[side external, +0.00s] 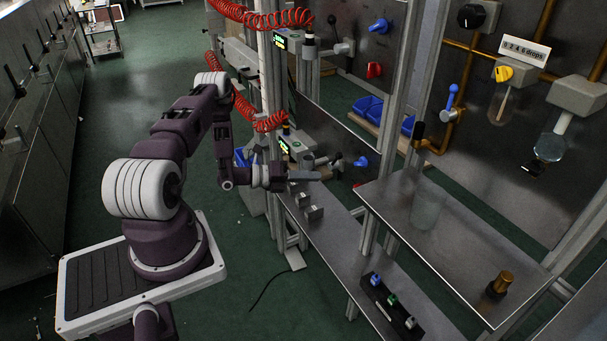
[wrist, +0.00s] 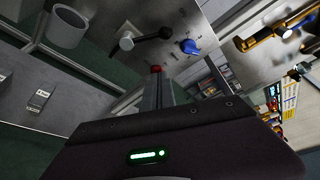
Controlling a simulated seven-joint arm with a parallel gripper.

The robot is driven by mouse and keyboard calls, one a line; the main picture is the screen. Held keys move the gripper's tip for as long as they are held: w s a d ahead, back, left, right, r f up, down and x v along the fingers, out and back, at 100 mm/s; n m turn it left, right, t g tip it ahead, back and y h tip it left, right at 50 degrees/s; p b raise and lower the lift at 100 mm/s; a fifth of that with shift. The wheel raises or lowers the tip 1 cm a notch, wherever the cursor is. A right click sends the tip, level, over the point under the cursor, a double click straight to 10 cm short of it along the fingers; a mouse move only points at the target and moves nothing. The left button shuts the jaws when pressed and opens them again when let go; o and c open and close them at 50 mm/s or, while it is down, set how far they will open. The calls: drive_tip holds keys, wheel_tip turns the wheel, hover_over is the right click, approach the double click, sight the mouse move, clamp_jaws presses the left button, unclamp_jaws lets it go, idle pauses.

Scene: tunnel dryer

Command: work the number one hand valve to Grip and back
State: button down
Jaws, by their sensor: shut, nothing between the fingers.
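My gripper (side external: 318,175) is in the middle of the side external view, level, reaching right over the lower metal shelf. Its fingers are shut and empty. In the wrist view the shut fingers (wrist: 158,88) point up the picture toward a metal panel. A lever valve with a pale hub and black handle (wrist: 152,35) is on that panel, beyond the fingertips and apart from them. A blue knob (wrist: 190,46) is right of it; it also shows in the side external view (side external: 361,161). A red knob (wrist: 156,68) is partly hidden behind the fingertips. I cannot read valve numbers or a Grip mark.
Small labelled blocks (side external: 313,212) stand on the lower shelf (side external: 335,245). A black box with coloured buttons (side external: 391,305) is at its near end. A frosted beaker (side external: 428,205) stands on the right-hand table (side external: 465,250). Metal posts and a red coiled hose (side external: 270,122) are close to my arm.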

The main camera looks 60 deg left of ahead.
drive_tip(key=w+a, duration=0.1)
drive_tip(key=w, duration=0.5)
drive_tip(key=shift+w+a+r, duration=0.25)
drive_tip(key=shift+w+r, duration=0.1)
drive_tip(key=shift+r, duration=0.1)
